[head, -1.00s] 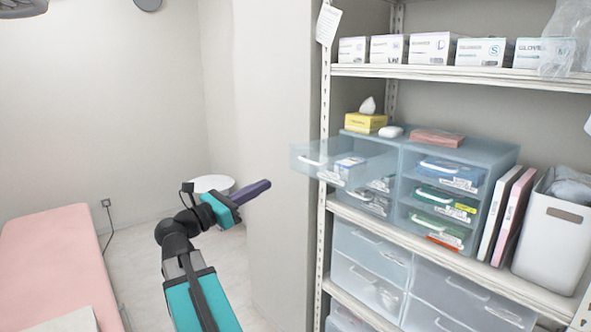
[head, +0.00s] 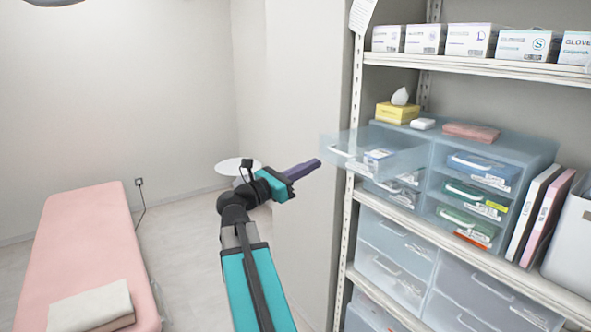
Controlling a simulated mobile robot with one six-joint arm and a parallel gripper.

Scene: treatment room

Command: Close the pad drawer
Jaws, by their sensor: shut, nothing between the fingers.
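A translucent pale-blue drawer (head: 408,158) sticks out from the top left of the drawer unit (head: 520,145) on the shelf. It has a white handle at its front, and a white and blue pack (head: 378,155) shows inside. I cannot read the drawer's label. My gripper (head: 316,164) is shut and empty, with dark purple fingers pointing right. In the picture its tip is just left of and slightly below the drawer's front; I see no clear contact, and the depth gap is hard to judge. The other drawers of the unit look shut.
A metal shelf post (head: 349,215) stands just right of my gripper, beside a wall edge. Glove boxes (head: 470,40) line the upper shelf. A yellow tissue box (head: 398,111) sits on the unit. A pink bed (head: 90,250) is at left, with free floor between.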

